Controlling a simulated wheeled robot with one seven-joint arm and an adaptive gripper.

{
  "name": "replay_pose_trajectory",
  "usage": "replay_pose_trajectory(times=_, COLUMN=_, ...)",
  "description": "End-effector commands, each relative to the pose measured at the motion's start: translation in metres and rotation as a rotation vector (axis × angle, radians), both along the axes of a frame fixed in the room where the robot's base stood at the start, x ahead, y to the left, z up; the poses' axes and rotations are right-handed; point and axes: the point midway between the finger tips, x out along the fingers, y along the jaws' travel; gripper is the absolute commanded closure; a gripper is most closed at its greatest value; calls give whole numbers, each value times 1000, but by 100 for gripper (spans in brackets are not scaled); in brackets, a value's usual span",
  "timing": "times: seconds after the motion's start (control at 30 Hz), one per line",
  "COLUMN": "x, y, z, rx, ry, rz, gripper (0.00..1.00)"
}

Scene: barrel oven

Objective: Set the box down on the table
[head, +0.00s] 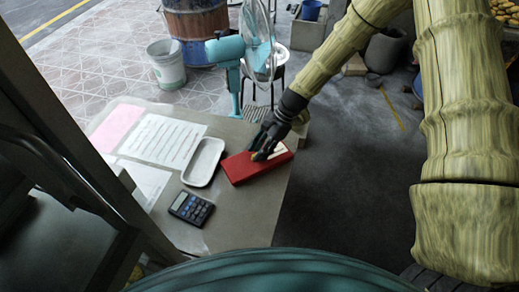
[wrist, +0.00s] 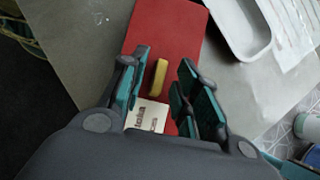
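The red box (head: 240,170) lies flat near the right edge of the grey table (head: 245,215), and seems to rest on the top. In the wrist view the red box (wrist: 170,28) has a yellow raised piece (wrist: 158,78) and a white label (wrist: 147,114) on its upper face. My gripper (head: 264,146) is right over the box. In the wrist view its two teal-padded fingers (wrist: 164,60) stand apart, on either side of the yellow piece, with gaps to it. The near end of the box is hidden by my gripper.
A white tray (head: 203,161) lies just left of the box, with printed sheets (head: 160,140) beyond it. A calculator (head: 191,208) lies nearer. A teal fan (head: 232,62) stands behind the table. Bare tabletop shows in front of the box.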

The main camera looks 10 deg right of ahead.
Motion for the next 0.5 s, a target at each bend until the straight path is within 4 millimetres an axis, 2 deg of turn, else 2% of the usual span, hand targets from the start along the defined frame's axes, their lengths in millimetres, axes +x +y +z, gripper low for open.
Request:
replay_pose_trajectory(times=0.3, x=1, y=-1, z=4, rx=0, ry=0, rz=0, gripper=69)
replay_pose_trajectory(times=0.5, x=4, y=-12, z=20, rx=0, ry=-2, rz=0, gripper=69)
